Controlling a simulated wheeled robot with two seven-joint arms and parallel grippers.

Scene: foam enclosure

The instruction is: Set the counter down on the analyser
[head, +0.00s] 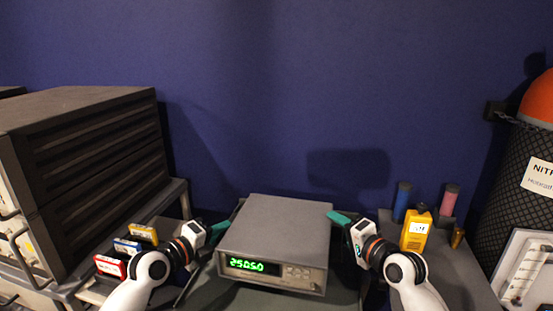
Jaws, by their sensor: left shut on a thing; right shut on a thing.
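The counter (275,237) is a grey box with a green lit display reading about 250.50 on its front, at the lower middle of the head view. My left gripper (221,228) is shut on its left side, and my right gripper (339,217) is shut on its right side. The counter looks roughly level. A dark grey surface (345,291) shows below and beside it; the gap between them cannot be judged. Nothing is labelled as the analyser; it may be this surface, mostly hidden by the counter, but I cannot tell.
A dark ribbed equipment stack (95,165) stands at left. Red, blue and yellow small devices (127,246) line a shelf beside my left arm. A yellow meter (416,231), blue cylinder (402,202) and pink cylinder (449,200) stand right. A mesh-covered tank (515,165) stands far right.

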